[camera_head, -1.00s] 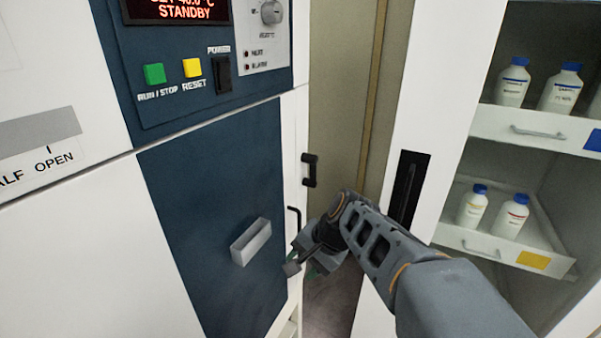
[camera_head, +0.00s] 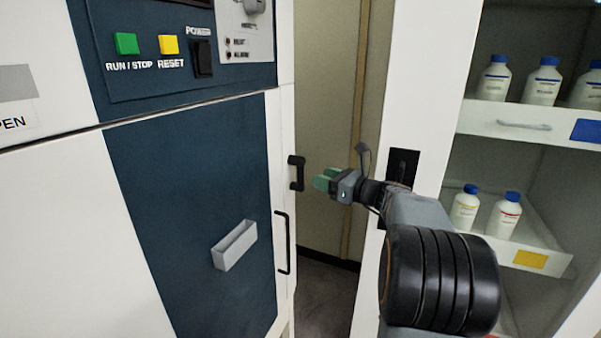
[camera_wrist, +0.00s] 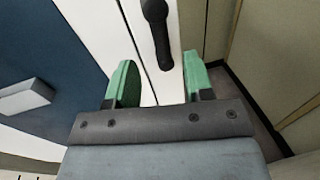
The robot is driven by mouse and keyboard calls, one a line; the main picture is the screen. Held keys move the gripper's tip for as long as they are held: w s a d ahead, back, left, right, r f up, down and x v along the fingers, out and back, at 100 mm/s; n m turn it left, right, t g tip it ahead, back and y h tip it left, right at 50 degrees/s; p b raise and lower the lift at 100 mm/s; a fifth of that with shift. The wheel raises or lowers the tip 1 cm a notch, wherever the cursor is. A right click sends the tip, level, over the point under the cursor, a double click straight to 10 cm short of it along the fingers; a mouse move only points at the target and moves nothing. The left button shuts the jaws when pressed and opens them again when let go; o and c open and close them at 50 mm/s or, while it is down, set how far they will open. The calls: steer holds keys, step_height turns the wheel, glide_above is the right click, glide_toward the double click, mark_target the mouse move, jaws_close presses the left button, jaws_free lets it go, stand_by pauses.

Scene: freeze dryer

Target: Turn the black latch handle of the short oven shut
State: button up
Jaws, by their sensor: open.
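The short oven (camera_head: 195,215) has a dark blue and white front on the left. Its black latch handle (camera_head: 297,172) sits upright at the right edge of the front. My gripper (camera_head: 325,181), with green fingers, is just right of the handle and apart from it, pointing left. In the wrist view, my gripper (camera_wrist: 160,83) is open and empty. There the latch handle (camera_wrist: 158,35) shows ahead, its lower end near the line between the fingertips. I cannot tell whether the door sits fully flush.
A long black pull handle (camera_head: 283,242) is below the latch, and a grey box-like holder (camera_head: 234,245) is on the front. A white cabinet (camera_head: 412,95) with bottles on pull-out shelves stands at the right. A narrow gap with floor (camera_head: 325,290) lies between.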

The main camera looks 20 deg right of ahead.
mark_target(300, 184)
steer(key=x, duration=0.8)
steer(key=shift+w+a, duration=0.1)
steer(key=shift+a, duration=0.05)
steer(key=shift+c, duration=0.4)
steer(key=shift+r, duration=0.1)
jaws_close()
